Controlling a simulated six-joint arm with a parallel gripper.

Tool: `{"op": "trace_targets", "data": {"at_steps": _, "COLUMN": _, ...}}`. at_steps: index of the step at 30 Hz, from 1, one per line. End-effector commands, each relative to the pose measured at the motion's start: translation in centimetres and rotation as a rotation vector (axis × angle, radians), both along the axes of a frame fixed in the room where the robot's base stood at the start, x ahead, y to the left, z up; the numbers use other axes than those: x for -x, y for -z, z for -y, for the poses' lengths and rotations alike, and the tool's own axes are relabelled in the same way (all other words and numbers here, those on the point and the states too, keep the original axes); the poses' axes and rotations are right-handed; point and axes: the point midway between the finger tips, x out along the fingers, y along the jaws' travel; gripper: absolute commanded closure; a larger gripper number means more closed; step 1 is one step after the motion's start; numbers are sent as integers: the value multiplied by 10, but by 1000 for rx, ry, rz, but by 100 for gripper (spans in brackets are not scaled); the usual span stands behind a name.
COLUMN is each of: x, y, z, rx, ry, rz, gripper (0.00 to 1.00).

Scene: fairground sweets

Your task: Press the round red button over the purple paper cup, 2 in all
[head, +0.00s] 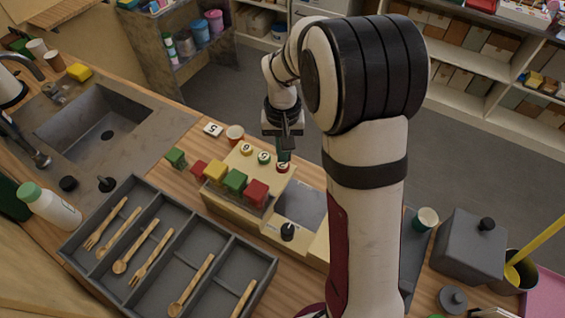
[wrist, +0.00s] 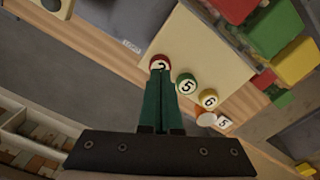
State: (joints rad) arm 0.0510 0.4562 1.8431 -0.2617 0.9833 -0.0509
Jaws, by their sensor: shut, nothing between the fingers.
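The round red button (head: 282,166) with a white numbered face is at the right end of a row of round buttons on a cream panel. It also shows in the wrist view (wrist: 159,62), right at my fingertips. My gripper (head: 284,158) is shut and empty, with its green fingers (wrist: 160,72) pointing down at this button. The fingertips overlap its near edge; I cannot tell whether they touch it. Beside it are a green button (head: 264,157) and a yellow button (head: 247,148). I cannot make out a purple paper cup in either view.
Red, yellow and green blocks (head: 235,181) line the panel's front side. An orange-rimmed cup (head: 235,133) and a white number tile (head: 213,130) stand behind left. A grey cutlery tray (head: 186,262) lies in front. A dark lidded box (head: 468,247) is at right.

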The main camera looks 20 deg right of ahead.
Motion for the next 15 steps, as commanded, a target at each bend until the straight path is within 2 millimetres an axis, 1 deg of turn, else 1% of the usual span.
{"op": "trace_targets", "data": {"at_steps": 5, "x": 0, "y": 2, "z": 0, "rx": 0, "ry": 0, "rz": 0, "gripper": 100}}
{"op": "trace_targets", "data": {"at_steps": 15, "x": 0, "y": 15, "z": 0, "rx": 0, "ry": 0, "rz": 0, "gripper": 100}}
